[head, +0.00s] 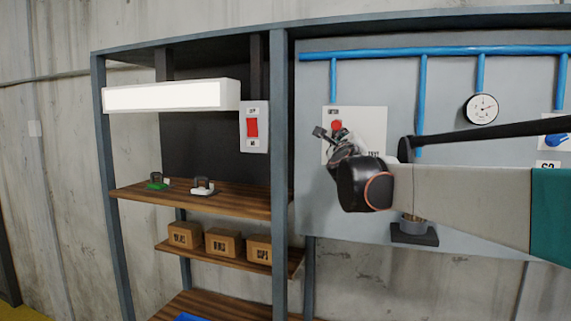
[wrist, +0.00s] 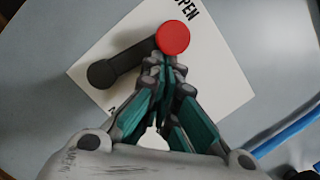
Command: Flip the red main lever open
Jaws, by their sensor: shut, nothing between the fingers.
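The lever has a round red knob (wrist: 173,38) and a dark grey arm that runs left to a rounded dark end (wrist: 102,74). It lies in front of a white placard (wrist: 225,65) with the word OPEN near the knob. In the head view the red knob (head: 337,126) shows just above my gripper, on the placard (head: 372,120). My gripper (wrist: 172,62) is shut and empty, its fingertips right at the lower edge of the knob in the wrist view. I cannot tell whether they touch it. In the head view my gripper (head: 340,146) hides part of the lever.
Blue pipes (head: 400,52) and a round gauge (head: 481,109) are on the grey panel. A black bracket (head: 414,234) sits below my arm. To the left a shelf (head: 205,199) holds small parts, with boxes (head: 222,242) below. A red switch (head: 252,128) is on the post.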

